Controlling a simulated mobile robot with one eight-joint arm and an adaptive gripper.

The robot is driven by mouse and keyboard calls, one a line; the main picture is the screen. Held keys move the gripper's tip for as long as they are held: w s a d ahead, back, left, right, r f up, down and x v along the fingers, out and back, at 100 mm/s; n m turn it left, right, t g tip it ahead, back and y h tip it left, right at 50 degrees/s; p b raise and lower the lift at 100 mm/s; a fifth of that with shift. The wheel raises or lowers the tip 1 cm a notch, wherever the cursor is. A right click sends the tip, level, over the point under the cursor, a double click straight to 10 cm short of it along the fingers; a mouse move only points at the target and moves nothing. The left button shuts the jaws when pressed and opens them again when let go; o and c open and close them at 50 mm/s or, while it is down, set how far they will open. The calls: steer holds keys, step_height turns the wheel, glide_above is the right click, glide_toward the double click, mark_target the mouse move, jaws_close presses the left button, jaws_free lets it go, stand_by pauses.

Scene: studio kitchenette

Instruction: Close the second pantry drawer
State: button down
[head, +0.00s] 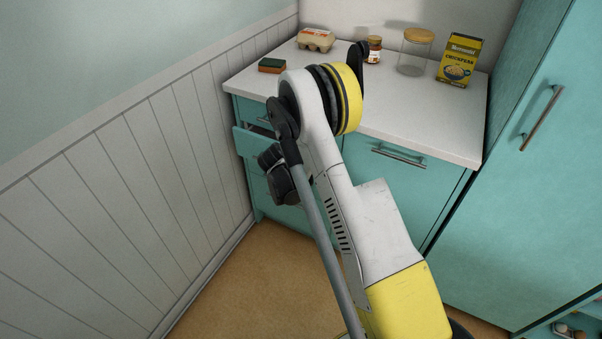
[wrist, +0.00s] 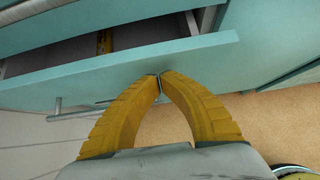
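The second drawer (head: 247,143) is a teal drawer in the left stack under the counter. It stands pulled out, below a top drawer front (head: 243,108) that looks closed. In the wrist view the open drawer's front (wrist: 205,53) runs across the picture, with part of its inside visible behind the top edge. My gripper (wrist: 159,77) has its two yellow fingers brought together at the tips. The tips are at the drawer front's outer face; whether they touch it I cannot tell. Nothing shows between them. In the head view my arm hides the fingers and part of the drawer.
A white counter (head: 415,130) above carries a sponge (head: 271,66), egg carton (head: 316,40), small jar (head: 374,50), glass jar (head: 413,55) and yellow box (head: 459,60). A panelled wall (head: 130,170) stands close on the left. A tall teal cabinet (head: 545,170) stands right. Some floor (head: 225,290) is clear.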

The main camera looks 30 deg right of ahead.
stand_by(0.3)
steer(key=w+d, duration=0.2)
steer(key=d, duration=0.1)
steer(key=w+d, duration=0.1)
steer(key=d, duration=0.1)
steer(key=shift+w+d, duration=0.1)
steer(key=shift+w, duration=0.3)
